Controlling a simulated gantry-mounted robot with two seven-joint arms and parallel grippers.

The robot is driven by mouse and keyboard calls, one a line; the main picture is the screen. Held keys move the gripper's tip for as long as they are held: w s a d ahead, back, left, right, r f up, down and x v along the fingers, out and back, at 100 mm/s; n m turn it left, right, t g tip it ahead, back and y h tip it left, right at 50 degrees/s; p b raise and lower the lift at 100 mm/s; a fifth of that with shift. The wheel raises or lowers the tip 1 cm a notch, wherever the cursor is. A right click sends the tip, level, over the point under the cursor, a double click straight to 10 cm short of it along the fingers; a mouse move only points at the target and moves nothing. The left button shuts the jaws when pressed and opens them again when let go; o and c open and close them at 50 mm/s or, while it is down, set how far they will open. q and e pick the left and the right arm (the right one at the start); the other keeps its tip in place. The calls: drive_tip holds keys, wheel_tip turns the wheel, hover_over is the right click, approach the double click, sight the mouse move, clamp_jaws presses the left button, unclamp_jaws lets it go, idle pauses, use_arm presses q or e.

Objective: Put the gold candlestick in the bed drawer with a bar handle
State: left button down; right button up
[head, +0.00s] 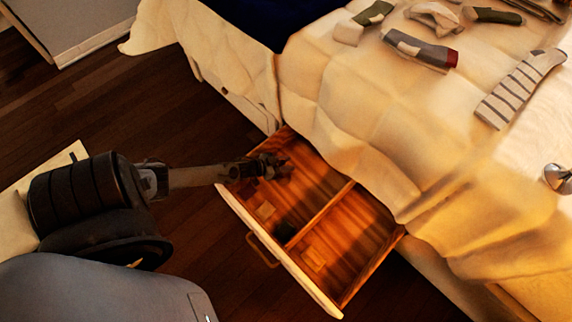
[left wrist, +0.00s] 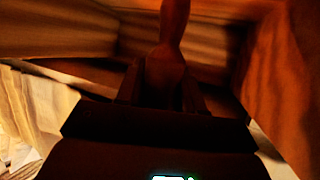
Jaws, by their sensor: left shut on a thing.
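The bed drawer (head: 281,256) is pulled out from under the bed, with a bar handle (head: 262,250) on its front. A divider splits its wooden inside into two compartments. My left gripper (head: 275,168) is over or inside the left compartment, close to its back left part. In the left wrist view, its fingers (left wrist: 160,98) are shut on the candlestick (left wrist: 172,40), which looks dark orange-brown in the shade and narrows to a neck. Wooden drawer walls surround it there. Whether the candlestick touches the drawer floor I cannot tell. My right gripper is not in view.
The bed's cream quilt (head: 370,130) hangs down to the drawer's back edge. Several socks, such as a striped one (head: 520,88), lie on the bed. A shiny silver object (head: 558,178) lies at the right edge. The right compartment (head: 345,245) looks empty.

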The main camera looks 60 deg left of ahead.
use_arm(q)
drive_tip(key=shift+a+f, duration=0.1)
drive_tip(key=shift+f, duration=0.05)
drive_tip(key=c, duration=0.7)
unclamp_jaws()
drive_tip(key=shift+s+r, duration=0.1)
drive_tip(key=shift+r, duration=0.25)
drive_tip(key=shift+p+v, duration=2.25)
drive_tip(key=shift+v, duration=1.35)
